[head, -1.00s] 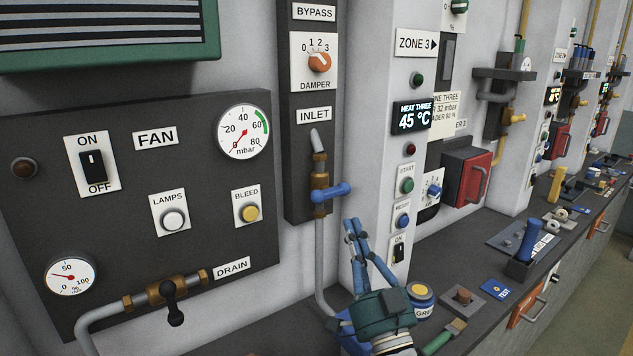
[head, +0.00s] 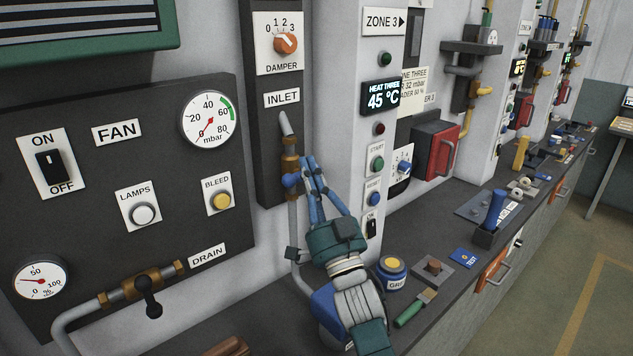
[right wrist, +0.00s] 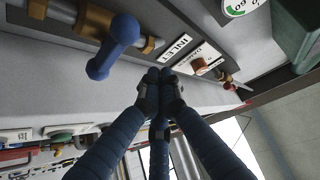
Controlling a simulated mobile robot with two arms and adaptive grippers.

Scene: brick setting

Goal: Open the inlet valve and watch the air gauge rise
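The inlet valve is a brass fitting (head: 290,152) on a grey pipe below the INLET label (head: 282,98). Its blue handle (head: 291,181) is partly hidden behind my right fingers; in the right wrist view the handle (right wrist: 115,48) lies crosswise to the pipe. My right gripper (head: 308,162) is at the valve, its blue fingers drawn together at the tips. In the right wrist view the fingertips (right wrist: 159,76) are beside the handle, with nothing seen between them. The mbar gauge (head: 209,120) has its red needle near 0. My left gripper is not in view.
The fan panel with its ON/OFF switch (head: 53,167) and black drain handle (head: 149,296) is on the left. The damper knob (head: 286,44) is above the valve.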

